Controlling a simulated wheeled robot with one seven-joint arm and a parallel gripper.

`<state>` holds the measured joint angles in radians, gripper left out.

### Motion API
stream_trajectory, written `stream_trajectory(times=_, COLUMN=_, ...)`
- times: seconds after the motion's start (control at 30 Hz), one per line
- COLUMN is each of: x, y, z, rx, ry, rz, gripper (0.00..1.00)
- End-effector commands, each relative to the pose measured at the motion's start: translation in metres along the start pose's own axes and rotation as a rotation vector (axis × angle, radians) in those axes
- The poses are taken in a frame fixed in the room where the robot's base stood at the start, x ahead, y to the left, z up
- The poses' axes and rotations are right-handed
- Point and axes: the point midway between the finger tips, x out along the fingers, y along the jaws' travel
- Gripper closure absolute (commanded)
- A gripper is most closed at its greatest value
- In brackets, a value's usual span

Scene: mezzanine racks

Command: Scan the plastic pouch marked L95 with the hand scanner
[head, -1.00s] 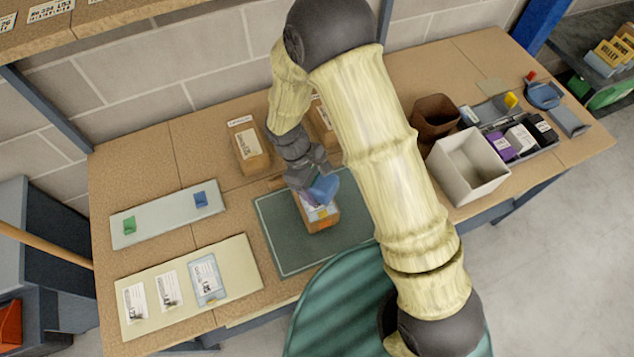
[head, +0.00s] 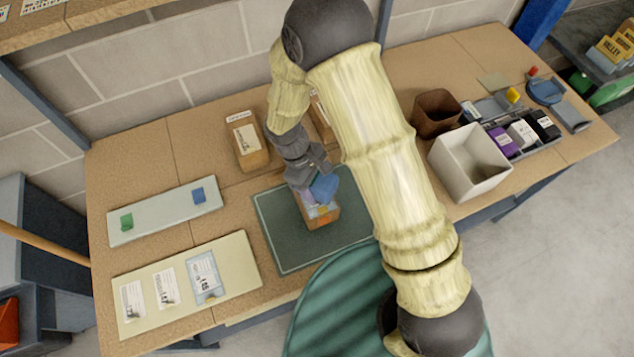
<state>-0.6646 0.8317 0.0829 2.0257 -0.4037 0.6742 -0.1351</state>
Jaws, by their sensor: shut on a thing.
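My gripper (head: 303,176) is above the green mat in the middle of the bench, shut on a blue thing that looks like the hand scanner (head: 324,187). The scanner is over a small cardboard box (head: 322,220) and hides part of its top. Coloured items show at the box top, too small to read. On the cream board at the front left lies a pale blue pouch (head: 205,278) with a white label. Its print is too small to read surely, so I cannot tell which item is marked L95. My fingertips are partly hidden.
Two white cards (head: 166,287) lie beside the pouch. A grey board (head: 165,212) with green and blue pieces is behind. A labelled carton (head: 247,142) stands behind the green mat (head: 285,262). A white bin (head: 467,165) and brown pot (head: 435,113) stand at right.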

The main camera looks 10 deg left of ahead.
Motion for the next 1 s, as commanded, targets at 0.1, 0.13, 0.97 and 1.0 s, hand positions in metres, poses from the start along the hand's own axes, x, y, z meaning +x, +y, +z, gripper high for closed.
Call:
stream_trajectory(times=0.1, x=0.002, y=0.0, z=-0.001, rx=0.0, ry=0.0, rz=0.0, gripper=0.69)
stream_trajectory(times=0.13, x=0.002, y=0.0, z=-0.001, rx=0.0, ry=0.0, rz=0.0, gripper=0.69)
stream_trajectory(times=0.97, x=0.011, y=0.0, z=-0.004, rx=0.0, ry=0.0, rz=0.0, gripper=0.69)
stream_trajectory(times=1.0, x=0.011, y=0.0, z=-0.005, rx=0.0, ry=0.0, rz=0.0, gripper=0.69)
